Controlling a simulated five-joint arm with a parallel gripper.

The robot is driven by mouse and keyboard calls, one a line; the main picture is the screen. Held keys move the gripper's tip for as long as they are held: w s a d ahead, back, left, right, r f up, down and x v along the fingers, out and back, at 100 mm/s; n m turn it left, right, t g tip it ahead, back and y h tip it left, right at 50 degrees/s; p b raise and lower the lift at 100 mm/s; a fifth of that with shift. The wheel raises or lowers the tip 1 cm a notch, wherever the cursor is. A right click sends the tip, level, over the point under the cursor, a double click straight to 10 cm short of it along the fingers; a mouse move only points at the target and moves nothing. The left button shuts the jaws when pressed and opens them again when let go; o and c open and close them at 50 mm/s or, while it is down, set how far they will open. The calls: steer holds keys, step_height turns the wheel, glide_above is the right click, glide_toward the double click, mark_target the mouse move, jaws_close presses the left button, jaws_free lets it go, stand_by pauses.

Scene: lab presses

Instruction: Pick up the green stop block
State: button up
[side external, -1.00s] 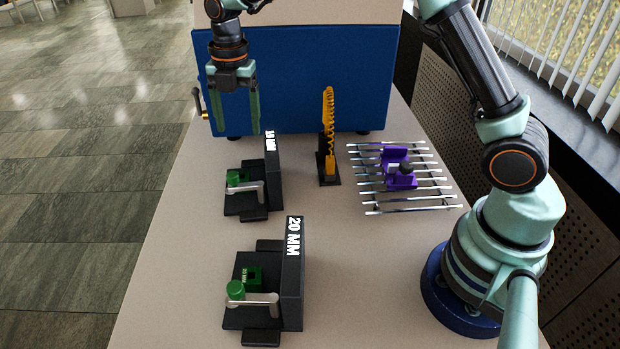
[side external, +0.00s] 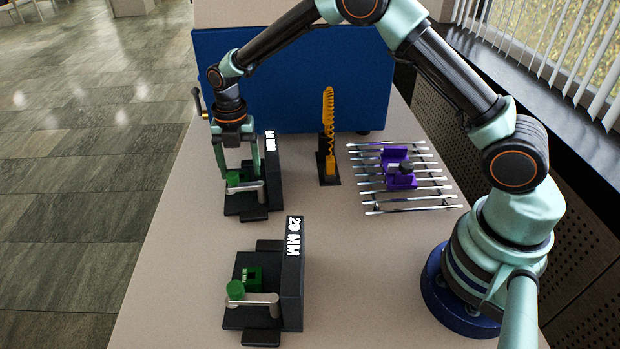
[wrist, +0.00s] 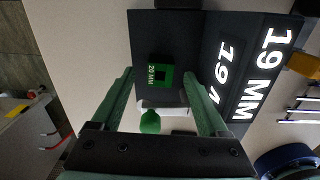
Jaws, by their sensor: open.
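A green stop block (wrist: 156,84) with a square dark hole and a "20 MM" mark sits on the far black press (side external: 247,204), whose upright plate reads 19 MM. My gripper (side external: 239,176) is open over this press and points down. In the wrist view my two fingers (wrist: 159,76) stand on either side of the block, apart from it. A lever with a round green knob (wrist: 150,122) lies between the fingers, nearer the palm. A second green stop block (side external: 253,275) sits on the near press; its mark is too small to read surely.
The near press (side external: 292,272) reads 20 MM and has its own green-knobbed lever (side external: 236,290). An orange toothed piece (side external: 328,140) stands to the right, and a purple fixture (side external: 397,168) rests on a metal rod rack (side external: 412,208). A blue box (side external: 300,80) closes the back.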

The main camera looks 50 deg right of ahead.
steer(key=shift+f, duration=1.4)
jaws_close()
steer(key=shift+r, duration=0.15)
step_height(320, 180, up, 20)
